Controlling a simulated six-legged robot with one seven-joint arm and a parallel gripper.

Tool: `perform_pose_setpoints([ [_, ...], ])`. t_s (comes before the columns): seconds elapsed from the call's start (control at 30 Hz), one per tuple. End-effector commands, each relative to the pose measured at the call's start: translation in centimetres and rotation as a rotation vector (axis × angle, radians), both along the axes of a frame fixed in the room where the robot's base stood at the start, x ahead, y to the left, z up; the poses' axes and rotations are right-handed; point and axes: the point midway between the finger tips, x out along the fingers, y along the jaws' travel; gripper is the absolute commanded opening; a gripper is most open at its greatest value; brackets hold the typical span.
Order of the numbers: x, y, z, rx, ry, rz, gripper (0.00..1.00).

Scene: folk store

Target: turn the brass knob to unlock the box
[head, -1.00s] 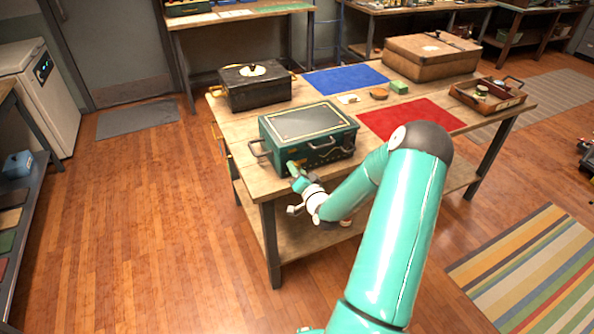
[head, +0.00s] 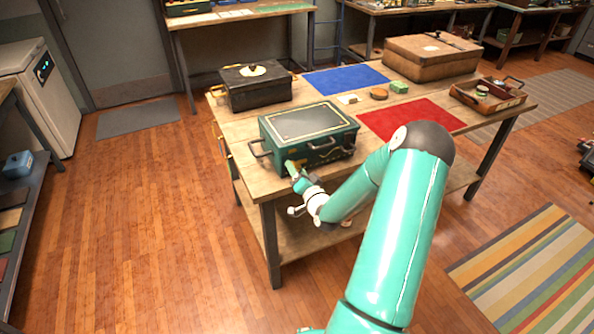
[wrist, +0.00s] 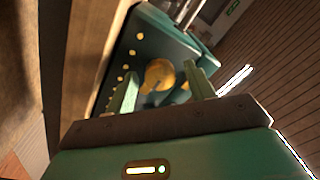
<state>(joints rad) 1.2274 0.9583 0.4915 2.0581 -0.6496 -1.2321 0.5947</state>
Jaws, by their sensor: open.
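The brass knob (wrist: 158,74) is on the box face in the wrist view, round and yellow. My gripper (wrist: 162,72) is open, with one green finger on each side of the knob as seen there. I cannot tell whether the fingers touch it. In the head view my gripper (head: 291,168) is at the lower left of the box front and hides the knob.
A black box (head: 256,90) stands behind the green box. A blue mat (head: 345,79), a red mat (head: 411,119), a brown case (head: 431,58) and a wooden tray (head: 487,97) are also on the table.

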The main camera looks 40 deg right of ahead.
Motion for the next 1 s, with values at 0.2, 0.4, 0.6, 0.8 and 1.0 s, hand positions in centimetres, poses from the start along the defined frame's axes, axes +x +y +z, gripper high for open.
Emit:
perform_pose_setpoints([
  [0.2,-3.4,0.9,-0.2,0.001,0.003,-0.001,0.54],
  [0.4,-7.7,2.2,-0.4,0.001,0.003,-0.001,0.54],
  [0.6,-11.3,3.3,-0.6,0.002,0.002,-0.002,0.54],
  [0.8,-12.7,3.7,-0.6,0.0,0.0,0.0,0.54],
  [1.0,-12.8,3.8,-0.6,0.0,0.0,0.0,0.54],
])
